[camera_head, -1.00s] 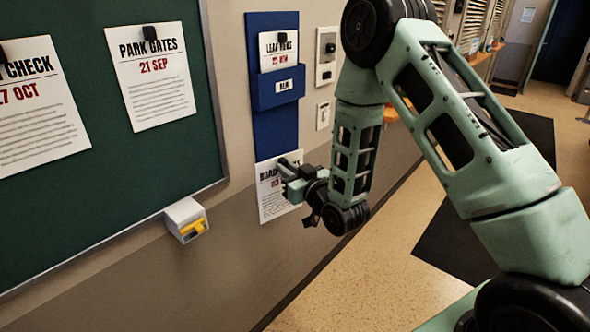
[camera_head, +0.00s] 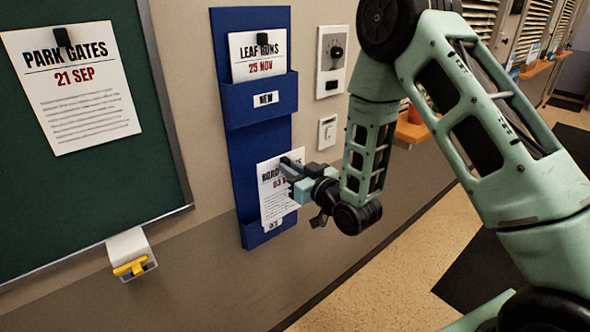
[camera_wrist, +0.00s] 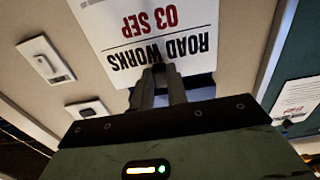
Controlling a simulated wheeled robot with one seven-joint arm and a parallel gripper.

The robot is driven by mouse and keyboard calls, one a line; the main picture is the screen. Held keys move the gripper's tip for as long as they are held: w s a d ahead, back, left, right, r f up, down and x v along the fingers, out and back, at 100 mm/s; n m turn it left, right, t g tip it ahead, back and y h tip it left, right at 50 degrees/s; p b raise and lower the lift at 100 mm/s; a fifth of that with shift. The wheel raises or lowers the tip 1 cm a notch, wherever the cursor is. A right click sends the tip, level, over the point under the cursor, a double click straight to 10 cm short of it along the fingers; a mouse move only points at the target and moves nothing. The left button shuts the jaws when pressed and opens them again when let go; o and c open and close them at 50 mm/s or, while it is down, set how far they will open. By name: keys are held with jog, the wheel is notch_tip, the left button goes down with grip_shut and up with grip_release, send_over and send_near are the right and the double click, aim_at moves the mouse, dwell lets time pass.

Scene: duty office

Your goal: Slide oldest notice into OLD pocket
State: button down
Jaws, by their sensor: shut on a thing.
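My gripper (camera_head: 291,176) is shut on the top edge of the white ROAD WORKS 03 SEP notice (camera_head: 271,203), which hangs upright below it. In the wrist view the notice (camera_wrist: 150,35) appears upside down, its heading next to the fingers (camera_wrist: 158,82). The notice hangs at the lower part of a blue wall holder (camera_head: 240,165). The lower pocket (camera_head: 255,238) shows around the notice's bottom edge, with a small, partly hidden label. I cannot tell whether the bottom edge is inside the pocket or in front of it.
The upper pocket (camera_head: 240,110), labelled NEW, holds a LEAF RUNS 25 NOV notice (camera_head: 258,68). A PARK GATES 21 SEP notice (camera_head: 80,100) is clipped on the green board (camera_head: 110,200) at left. Wall switches (camera_head: 331,62) are right of the holder.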

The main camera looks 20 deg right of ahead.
jog(key=p, duration=0.2)
send_over(282, 197)
jog(key=w, duration=0.4)
jog(key=shift+s+a, duration=0.25)
jog(key=shift+a, duration=0.1)
jog(key=shift+b, duration=0.5)
jog(key=shift+f, duration=0.15)
dwell(0.4)
jog(key=shift+f+b, duration=5.4)
jog(key=shift+f, duration=0.05)
jog(key=c, duration=1.3)
grip_release()
jog(key=shift+s, duration=0.1)
